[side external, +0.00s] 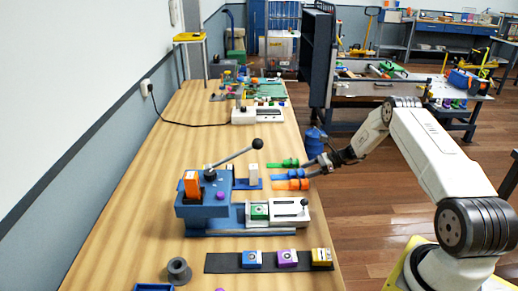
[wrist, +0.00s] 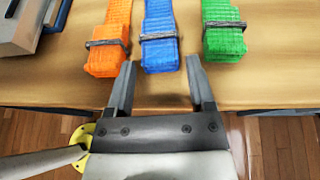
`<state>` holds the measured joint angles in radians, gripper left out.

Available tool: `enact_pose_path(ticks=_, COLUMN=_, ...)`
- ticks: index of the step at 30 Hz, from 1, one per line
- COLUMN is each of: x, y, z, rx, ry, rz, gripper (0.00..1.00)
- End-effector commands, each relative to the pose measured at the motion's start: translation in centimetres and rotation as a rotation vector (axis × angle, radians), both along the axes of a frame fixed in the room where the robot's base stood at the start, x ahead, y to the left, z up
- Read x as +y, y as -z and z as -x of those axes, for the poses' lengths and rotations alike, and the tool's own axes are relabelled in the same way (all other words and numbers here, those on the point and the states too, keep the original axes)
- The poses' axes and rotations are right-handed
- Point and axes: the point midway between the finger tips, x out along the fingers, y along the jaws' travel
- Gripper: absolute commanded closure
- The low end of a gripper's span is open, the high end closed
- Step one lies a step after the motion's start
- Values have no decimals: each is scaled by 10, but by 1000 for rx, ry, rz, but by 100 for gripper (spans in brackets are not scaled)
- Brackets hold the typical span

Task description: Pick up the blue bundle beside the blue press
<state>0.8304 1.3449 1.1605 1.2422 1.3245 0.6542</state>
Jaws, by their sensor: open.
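The blue bundle (wrist: 160,38), a folded strap with a dark band around it, lies on the wooden table between an orange bundle (wrist: 108,40) and a green bundle (wrist: 224,30) in the wrist view. In the side view, the blue bundle (side external: 283,176) lies right of the blue press (side external: 203,208), near the table edge. My gripper (wrist: 162,65) is open and empty; its two fingertips point at the near end of the blue bundle, one toward each side. I cannot tell whether they touch it. In the side view my gripper (side external: 312,168) reaches in from the right.
The orange bundle (side external: 290,185) and green bundle (side external: 284,163) lie close on either side. A dark strip (side external: 228,263) with several small coloured blocks is at the front. The table beyond the bundles is mostly clear up to a white device (side external: 257,115).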

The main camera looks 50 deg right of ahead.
Motion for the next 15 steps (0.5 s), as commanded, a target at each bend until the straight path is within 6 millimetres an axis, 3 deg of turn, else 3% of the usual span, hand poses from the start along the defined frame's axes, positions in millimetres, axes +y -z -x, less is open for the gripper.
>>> enact_pose_path(ticks=15, x=9, y=5, z=-8, rx=1, ry=0, rz=1, gripper=31)
